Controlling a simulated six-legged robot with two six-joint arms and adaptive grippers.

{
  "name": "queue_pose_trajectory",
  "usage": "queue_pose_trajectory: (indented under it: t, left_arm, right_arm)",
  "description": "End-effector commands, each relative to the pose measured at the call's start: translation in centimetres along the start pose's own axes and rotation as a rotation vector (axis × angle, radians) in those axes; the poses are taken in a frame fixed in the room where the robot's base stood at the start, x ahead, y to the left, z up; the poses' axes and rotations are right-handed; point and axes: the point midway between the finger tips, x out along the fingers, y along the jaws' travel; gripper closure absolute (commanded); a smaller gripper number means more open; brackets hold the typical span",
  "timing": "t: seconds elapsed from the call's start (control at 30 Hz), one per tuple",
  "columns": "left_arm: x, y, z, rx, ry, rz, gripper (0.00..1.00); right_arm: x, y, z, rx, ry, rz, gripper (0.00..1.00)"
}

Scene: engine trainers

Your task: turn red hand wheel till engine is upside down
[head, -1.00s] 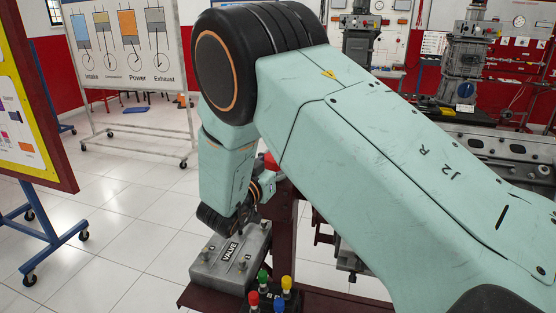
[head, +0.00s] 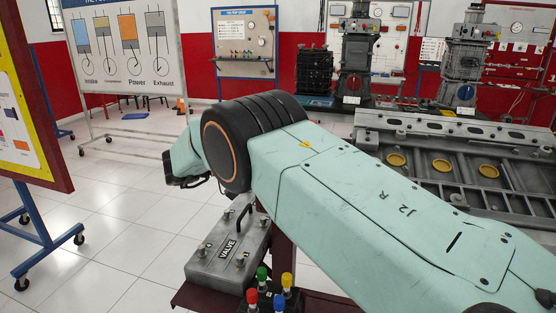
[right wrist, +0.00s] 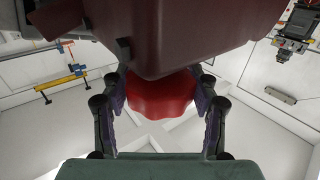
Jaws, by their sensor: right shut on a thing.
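The red hand wheel (right wrist: 160,95) shows in the right wrist view, below a dark red stand part (right wrist: 200,35). My right gripper (right wrist: 160,110) is shut on the wheel, with a finger on each side of it. In the head view, my right arm hides the wheel and this gripper. The grey engine block (head: 450,165) with several yellow round plugs lies at the right, behind my arm. My left gripper is in neither view.
A grey box marked VALVE (head: 228,255) stands on a dark red stand shelf (head: 200,297), close to my right arm. Several coloured knobs (head: 262,275) are in front. A chart board (head: 125,45) stands at the back left.

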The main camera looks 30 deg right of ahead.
Motion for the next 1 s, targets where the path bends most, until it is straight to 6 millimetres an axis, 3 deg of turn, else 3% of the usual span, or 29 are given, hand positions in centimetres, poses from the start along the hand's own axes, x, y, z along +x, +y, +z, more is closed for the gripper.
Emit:
queue_pose_trajectory:
  t: [0.4, 1.0]
  left_arm:
    - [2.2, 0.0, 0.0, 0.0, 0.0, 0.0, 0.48]
    - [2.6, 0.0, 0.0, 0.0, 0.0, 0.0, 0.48]
  right_arm:
    - [0.3, 0.1, 0.3, -0.001, -0.002, 0.122, 0.72]
    - [0.3, 0.2, 0.3, -0.006, -0.001, 0.151, 0.72]
